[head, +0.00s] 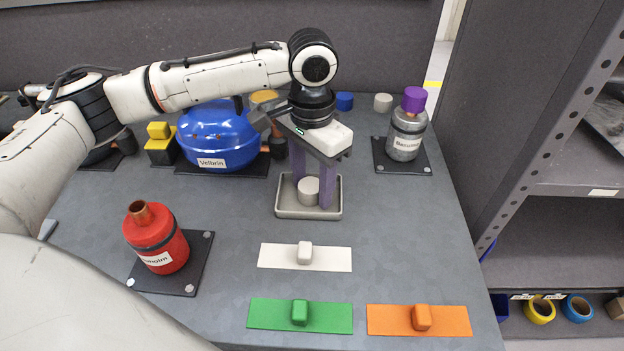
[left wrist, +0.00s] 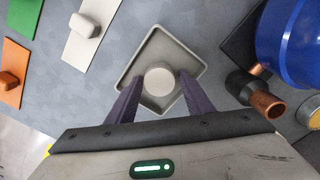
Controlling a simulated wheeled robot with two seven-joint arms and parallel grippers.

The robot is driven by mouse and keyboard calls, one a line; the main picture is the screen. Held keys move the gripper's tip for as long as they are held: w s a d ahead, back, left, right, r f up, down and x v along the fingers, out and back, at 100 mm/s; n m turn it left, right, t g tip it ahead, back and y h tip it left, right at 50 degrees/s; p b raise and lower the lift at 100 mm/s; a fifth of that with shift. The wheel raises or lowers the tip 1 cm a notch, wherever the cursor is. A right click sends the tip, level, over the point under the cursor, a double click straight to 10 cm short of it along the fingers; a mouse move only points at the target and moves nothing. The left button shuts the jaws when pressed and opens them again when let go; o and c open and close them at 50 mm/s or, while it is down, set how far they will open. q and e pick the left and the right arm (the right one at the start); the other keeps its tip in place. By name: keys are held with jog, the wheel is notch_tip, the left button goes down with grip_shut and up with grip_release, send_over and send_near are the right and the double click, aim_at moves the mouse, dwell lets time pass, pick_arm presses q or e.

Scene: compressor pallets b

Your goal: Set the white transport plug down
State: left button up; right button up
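The white transport plug (head: 308,191), a short pale cylinder, is upright inside the raised rim of the grey tray (head: 283,211). My left gripper (head: 314,192) points down over the tray, its purple fingers on either side of the plug and apparently shut on it. In the left wrist view the plug (left wrist: 160,79) lies between the fingertips (left wrist: 160,82), with hardly any gap on either side. The plug is low in the tray (left wrist: 158,37); whether its base touches the floor is hard to tell. My right gripper is not in view.
A white mat (head: 275,256) with a white block lies in front of the tray, with green (head: 270,314) and orange (head: 385,320) mats nearer. A blue compressor (head: 215,135) stands behind left, a red bottle (head: 155,238) front left, a grey bottle (head: 405,138) right.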

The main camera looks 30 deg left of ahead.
aim_at(312, 184)
pick_arm(q)
jog(key=shift+o, duration=0.3)
notch_tip(312, 184, up, 12)
jog(key=shift+r+p, duration=0.15)
jog(key=shift+p, duration=0.2)
dwell(0.3)
